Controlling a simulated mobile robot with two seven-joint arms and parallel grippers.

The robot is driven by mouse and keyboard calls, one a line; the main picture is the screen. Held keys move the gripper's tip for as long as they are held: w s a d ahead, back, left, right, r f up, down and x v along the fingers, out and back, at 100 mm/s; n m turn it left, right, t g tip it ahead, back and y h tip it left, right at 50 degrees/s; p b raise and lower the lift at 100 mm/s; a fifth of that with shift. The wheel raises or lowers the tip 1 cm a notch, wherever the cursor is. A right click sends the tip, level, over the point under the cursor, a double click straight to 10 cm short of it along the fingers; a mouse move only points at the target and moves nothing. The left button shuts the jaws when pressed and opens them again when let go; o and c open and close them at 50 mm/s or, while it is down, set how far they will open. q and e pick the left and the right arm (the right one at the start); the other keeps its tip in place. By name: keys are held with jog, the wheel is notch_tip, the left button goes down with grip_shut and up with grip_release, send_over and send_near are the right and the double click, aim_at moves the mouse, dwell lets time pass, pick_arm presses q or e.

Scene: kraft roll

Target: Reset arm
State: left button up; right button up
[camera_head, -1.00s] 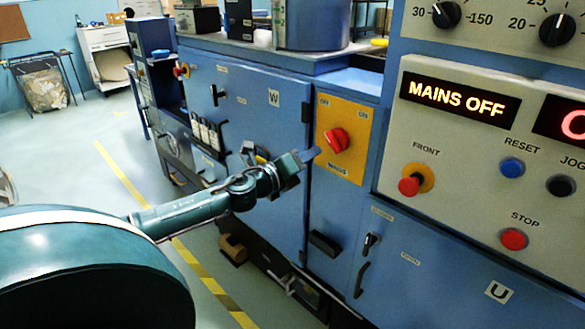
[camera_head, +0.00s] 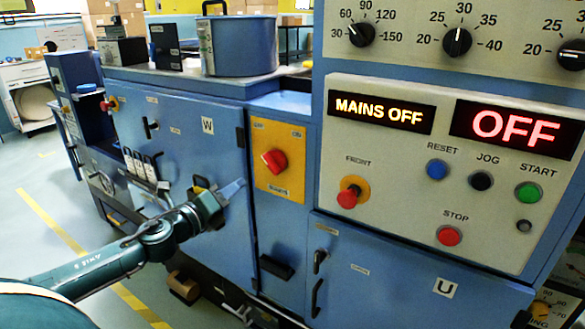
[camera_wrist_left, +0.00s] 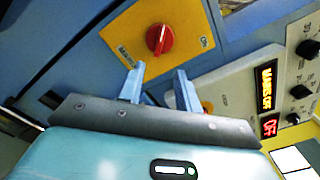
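My left gripper (camera_head: 234,190) reaches in from the left, in front of the blue cabinet door marked W. It is a little left of and below the red rotary switch (camera_head: 274,161) on its yellow plate (camera_head: 277,188). In the left wrist view my left gripper (camera_wrist_left: 159,80) has two blue fingers apart with nothing between them. The red switch (camera_wrist_left: 160,39) lies beyond the fingertips there, not touched. My right gripper is in neither view.
The control panel (camera_head: 400,183) on the right reads MAINS OFF and OFF, with several buttons and dials. A blue pot (camera_head: 240,47) stands on the machine top. A brown roll (camera_head: 184,286) lies low beneath the cabinet. Open floor (camera_head: 45,180) lies at left.

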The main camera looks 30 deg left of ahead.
pick_arm(q)
jog(key=s+d+f+n+g+p, duration=0.1)
jog(key=s+d+f+n+g, duration=0.1)
jog(key=s+d+f+n, duration=0.6)
jog(key=s+d+f+n+g+p, duration=0.2)
jog(key=s+d+f+n, duration=0.15)
jog(key=f+n, duration=0.45)
jog(key=s+d+f+n+g+h, duration=0.1)
jog(key=s+d+f+n, duration=0.2)
jog(key=d, duration=0.4)
jog(key=s+d+f+n+g+h+p, duration=0.1)
jog(key=s+d+f+n+g, duration=0.1)
jog(key=s+d+n, duration=0.3)
jog(key=s+d+f, duration=0.1)
jog(key=d, duration=0.2)
jog(key=shift+s+d+f+n, duration=0.3)
jog(key=shift+s+f+n, duration=0.05)
jog(key=shift+s+n, duration=0.05)
